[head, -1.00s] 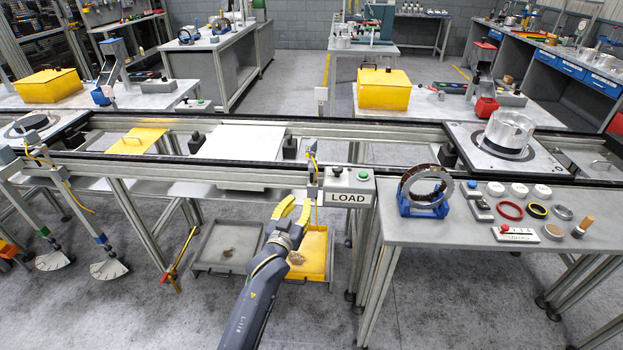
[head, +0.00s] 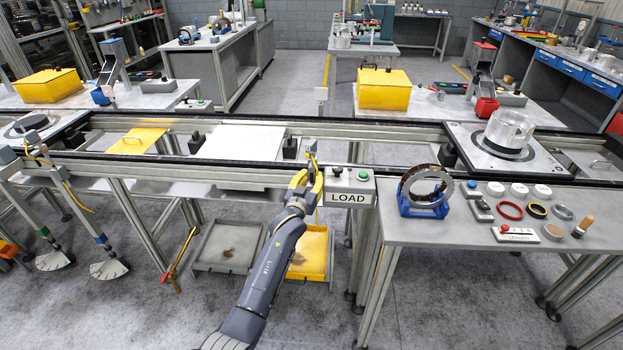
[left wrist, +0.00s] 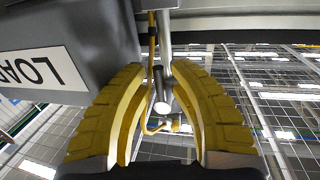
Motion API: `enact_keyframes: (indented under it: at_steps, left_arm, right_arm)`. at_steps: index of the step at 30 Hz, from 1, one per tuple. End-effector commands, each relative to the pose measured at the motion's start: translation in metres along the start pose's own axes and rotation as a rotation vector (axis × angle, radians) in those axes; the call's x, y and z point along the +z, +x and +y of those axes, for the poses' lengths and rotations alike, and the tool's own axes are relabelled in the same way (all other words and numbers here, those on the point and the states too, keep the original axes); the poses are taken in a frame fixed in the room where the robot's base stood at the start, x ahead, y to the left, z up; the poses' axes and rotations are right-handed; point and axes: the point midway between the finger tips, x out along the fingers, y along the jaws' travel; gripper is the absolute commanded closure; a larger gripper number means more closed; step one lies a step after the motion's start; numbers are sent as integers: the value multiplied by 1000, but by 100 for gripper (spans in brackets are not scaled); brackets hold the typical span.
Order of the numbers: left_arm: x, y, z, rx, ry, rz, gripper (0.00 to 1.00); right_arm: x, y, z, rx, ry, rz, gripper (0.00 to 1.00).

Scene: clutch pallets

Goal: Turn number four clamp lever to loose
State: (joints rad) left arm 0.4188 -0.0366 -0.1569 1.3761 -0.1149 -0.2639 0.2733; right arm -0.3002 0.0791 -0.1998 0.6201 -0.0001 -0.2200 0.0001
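My left gripper (head: 308,180) is at the front rail of the conveyor, just left of the LOAD box. In the left wrist view its yellow fingers (left wrist: 160,88) are open, one on each side of a slim metal rod (left wrist: 158,88) with a yellow cable beside it. I cannot tell whether the fingers touch the rod. No lever marked four can be made out, and I cannot tell whether this rod is a clamp lever. My right gripper is not in view.
The LOAD box (head: 347,184) is close to the right of the left gripper; it also fills the upper left of the left wrist view (left wrist: 75,40). A bench (head: 450,232) with a ring in a blue stand (head: 424,207) lies right. A yellow tray (head: 314,240) is below.

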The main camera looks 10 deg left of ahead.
Motion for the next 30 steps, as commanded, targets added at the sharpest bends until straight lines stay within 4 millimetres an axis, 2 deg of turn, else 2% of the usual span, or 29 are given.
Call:
enact_keyframes:
  at_steps: [12,18,30]
  left_arm:
    - [0,2,0,0,0,-1,79]
    - [0,2,0,0,0,-1,100]
    - [0,2,-1,0,21,-5,100]
  right_arm:
    - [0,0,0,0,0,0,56]
    - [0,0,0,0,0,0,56]
    - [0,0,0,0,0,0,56]
